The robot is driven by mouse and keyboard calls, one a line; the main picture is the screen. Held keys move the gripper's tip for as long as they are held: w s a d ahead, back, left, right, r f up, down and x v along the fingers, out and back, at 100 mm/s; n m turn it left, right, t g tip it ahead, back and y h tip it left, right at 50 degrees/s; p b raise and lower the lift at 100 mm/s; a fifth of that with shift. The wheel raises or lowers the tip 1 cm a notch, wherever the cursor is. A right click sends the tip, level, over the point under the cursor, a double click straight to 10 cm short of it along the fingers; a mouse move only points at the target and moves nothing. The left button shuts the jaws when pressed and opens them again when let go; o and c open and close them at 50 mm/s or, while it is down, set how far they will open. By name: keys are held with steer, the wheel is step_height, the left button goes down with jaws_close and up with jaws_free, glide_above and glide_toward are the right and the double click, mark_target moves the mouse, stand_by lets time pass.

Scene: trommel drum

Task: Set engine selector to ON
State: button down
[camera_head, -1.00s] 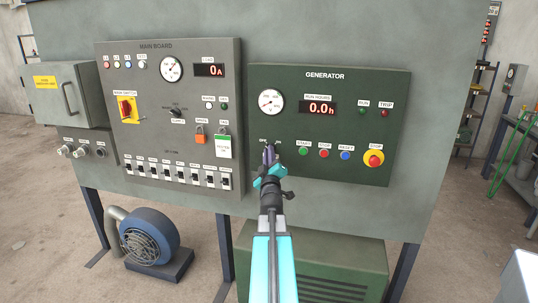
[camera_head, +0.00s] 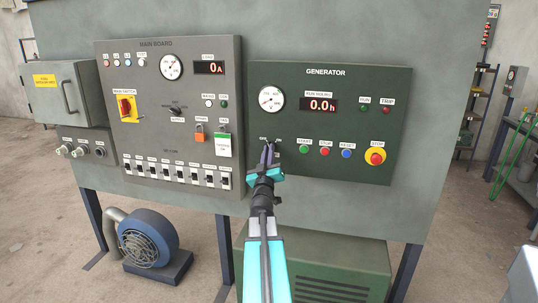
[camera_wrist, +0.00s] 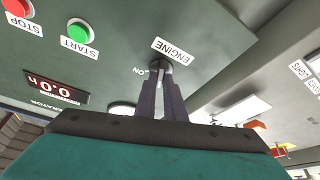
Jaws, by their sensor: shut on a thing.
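The engine selector (camera_wrist: 160,66) is a dark round knob on the green generator panel (camera_head: 330,75). In the wrist view it sits between the "ENGINE" label (camera_wrist: 173,51) and my fingertips, with an "ON" mark (camera_wrist: 138,72) beside it. My gripper (camera_wrist: 160,85) is shut on the selector, with its two dark fingers around the knob. In the head view my gripper (camera_head: 269,152) reaches the lower left of the generator panel and hides the knob. The knob's exact angle is mostly hidden by the fingers.
To the right of the selector are the green start button (camera_head: 304,149), red stop button (camera_head: 325,151), blue reset button (camera_head: 346,153) and red emergency stop (camera_head: 375,156). The grey main board (camera_head: 190,105) stands close on the left. A blue blower (camera_head: 148,238) is on the floor.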

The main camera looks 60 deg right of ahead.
steer(key=shift+w+r+m+g+h+p, duration=0.15)
steer(key=shift+m+g+p, duration=1.05)
steer(key=shift+m, duration=2)
steer(key=shift+w+m+g+h+p, duration=0.1)
steer(key=shift+m+g+h+p, duration=0.3)
steer(key=shift+m+g, duration=2.2)
steer(key=shift+w+r+m+g+h+p, duration=0.1)
steer(key=shift+m+g+p, duration=0.85)
steer(key=shift+m, duration=2.85)
steer(key=c, duration=1.8)
jaws_free()
steer(key=shift+c, duration=0.2)
steer(key=shift+f, duration=0.1)
